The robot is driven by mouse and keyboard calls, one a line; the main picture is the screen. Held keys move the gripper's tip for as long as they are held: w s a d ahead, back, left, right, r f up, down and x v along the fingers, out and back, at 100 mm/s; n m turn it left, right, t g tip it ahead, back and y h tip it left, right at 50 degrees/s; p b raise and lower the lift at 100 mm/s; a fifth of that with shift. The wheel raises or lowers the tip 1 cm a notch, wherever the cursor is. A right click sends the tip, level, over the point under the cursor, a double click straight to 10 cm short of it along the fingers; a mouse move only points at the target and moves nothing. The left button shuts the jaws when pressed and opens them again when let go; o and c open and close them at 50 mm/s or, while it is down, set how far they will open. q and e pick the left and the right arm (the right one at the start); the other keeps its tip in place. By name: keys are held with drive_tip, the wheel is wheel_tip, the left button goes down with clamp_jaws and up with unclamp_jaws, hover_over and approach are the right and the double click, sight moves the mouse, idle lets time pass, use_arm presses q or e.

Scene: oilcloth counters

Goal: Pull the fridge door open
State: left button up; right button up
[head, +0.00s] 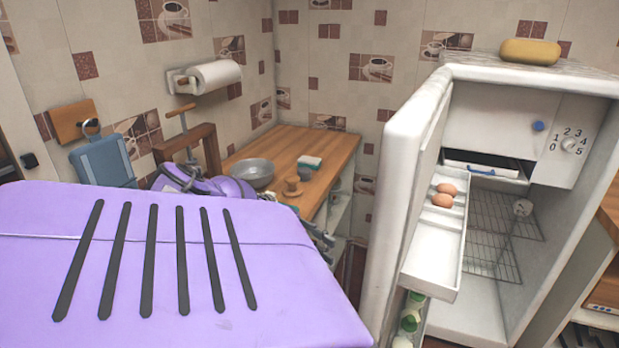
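The white fridge (593,195) stands at the right, and its door (400,190) is swung wide open to the left. The inside shows wire shelves (490,235), a dial and a small freezer flap. Two brown eggs (444,195) sit in the door's upper shelf, and green-and-white items (410,318) stand in the lower one. My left gripper (322,240) shows only in part, left of the door, behind my purple body. Its fingers are mostly hidden, and I cannot tell whether it touches the door. My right gripper is not in view.
A paper towel roll (216,76) hangs on the wall. A yellow object (530,51) lies on the fridge top. Another counter edge stands at the far right.

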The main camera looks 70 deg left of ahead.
use_arm(q)
drive_tip(key=shift+v, duration=1.25)
drive_tip(key=shift+s, duration=0.1)
